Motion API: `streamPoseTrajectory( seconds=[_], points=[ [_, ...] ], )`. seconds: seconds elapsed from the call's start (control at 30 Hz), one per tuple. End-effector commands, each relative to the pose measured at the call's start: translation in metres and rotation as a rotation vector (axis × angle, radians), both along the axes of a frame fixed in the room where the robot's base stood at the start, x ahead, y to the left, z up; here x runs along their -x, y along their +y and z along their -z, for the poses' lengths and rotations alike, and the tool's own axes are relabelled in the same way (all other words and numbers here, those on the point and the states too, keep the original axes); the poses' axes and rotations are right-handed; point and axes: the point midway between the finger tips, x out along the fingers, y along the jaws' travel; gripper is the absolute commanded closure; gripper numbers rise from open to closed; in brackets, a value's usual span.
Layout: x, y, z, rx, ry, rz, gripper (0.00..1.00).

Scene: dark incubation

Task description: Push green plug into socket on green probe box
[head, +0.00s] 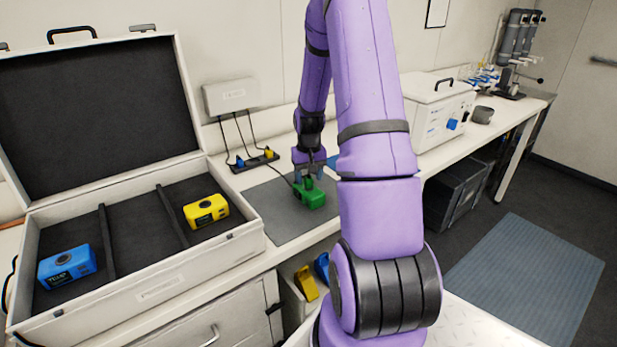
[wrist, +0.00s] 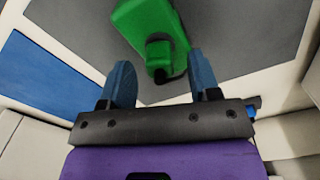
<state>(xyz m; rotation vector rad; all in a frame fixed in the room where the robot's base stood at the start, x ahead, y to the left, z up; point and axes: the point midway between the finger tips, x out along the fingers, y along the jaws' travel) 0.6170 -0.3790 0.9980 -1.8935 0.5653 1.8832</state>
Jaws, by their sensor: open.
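The green probe box (head: 316,199) lies on the grey mat, and it fills the top of the wrist view (wrist: 140,18). The green plug (wrist: 157,66) is at the near end of the box, with a dark part at its tip. It also shows in the head view (head: 308,183), just below my gripper. My gripper (wrist: 160,62) is open, its two blue fingers on either side of the plug with a gap on each side. In the head view my gripper (head: 308,177) points down over the box. I cannot tell how deep the plug sits in the socket.
The open case (head: 150,287) at left holds a blue box (head: 66,268) and a yellow box (head: 206,211). A black strip (head: 254,163) with blue and yellow plugs lies behind the grey mat (head: 268,208). A white lidded container (head: 442,110) stands to the right.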

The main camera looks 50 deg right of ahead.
Motion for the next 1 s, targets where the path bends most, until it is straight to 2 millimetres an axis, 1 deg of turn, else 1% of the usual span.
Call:
streamPoseTrajectory(
  seconds=[0.17,0.3,0.5,0.6,0.7,1.0],
  points=[
    [-0.001,-0.001,-0.029,0.004,-0.006,0.0,0.44],
    [0.0,-0.001,-0.056,0.003,-0.005,0.001,0.44],
    [0.0,0.0,-0.087,0.003,-0.003,0.0,0.44],
    [0.0,0.0,-0.096,0.002,-0.003,0.0,0.44],
    [0.0,0.0,-0.101,0.001,-0.002,0.0,0.44],
    [0.001,0.0,-0.102,0.001,-0.001,0.0,0.44]
  ],
)
